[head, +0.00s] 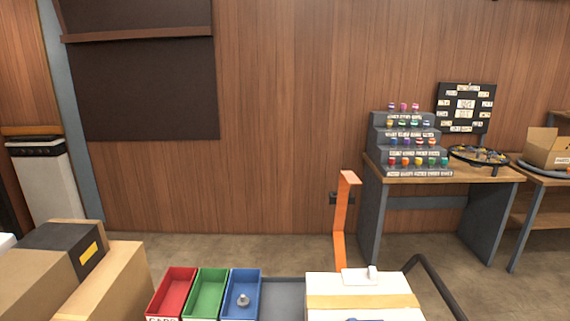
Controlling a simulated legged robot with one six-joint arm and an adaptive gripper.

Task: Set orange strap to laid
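The orange strap (340,222) shows in the head view, right of centre. It stands upright as a flat strip, with its top end bent over into a short flap. Its lower end goes out of sight behind a white box (345,288) with a tan band. Nothing is seen holding the strap, and whether it is fixed at its base is hidden. My gripper is not in view.
Red (166,302), green (190,310) and blue (226,307) bins stand left of the white box; the blue one holds a small metal part. A black bent tube (438,287) is at right. Cardboard boxes (110,285) are at left. A bottle-rack table (440,174) stands behind.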

